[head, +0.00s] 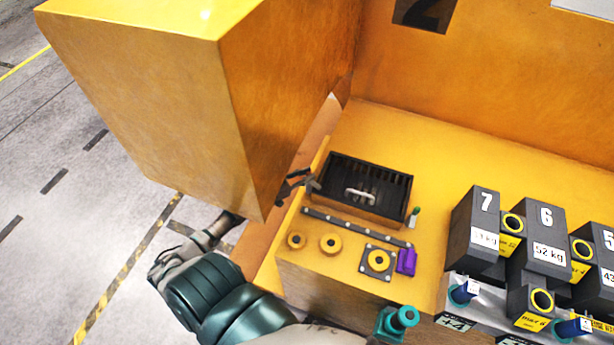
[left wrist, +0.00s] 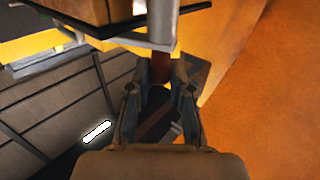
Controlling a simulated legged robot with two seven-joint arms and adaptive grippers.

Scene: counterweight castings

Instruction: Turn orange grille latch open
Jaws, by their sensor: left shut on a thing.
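The black slatted grille (head: 340,170) with a pale handle (head: 360,196) is set on the yellow machine top. My left gripper (head: 311,181) is at the grille's left edge, reaching past the big yellow block. In the left wrist view, my left gripper (left wrist: 160,88) is shut on a dark reddish-brown piece (left wrist: 161,68), which appears to be the grille latch. A grey bracket (left wrist: 160,25) is just above that piece. The latch is too small and covered to make out in the head view, so its angle cannot be told. My right gripper is out of view.
A large yellow block (head: 150,90) stands close to my left arm. A dark studded strip (head: 357,228), round orange rings (head: 331,243) and a purple piece (head: 407,261) lie in front of the grille. Numbered dark weights (head: 541,240) stand at the right.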

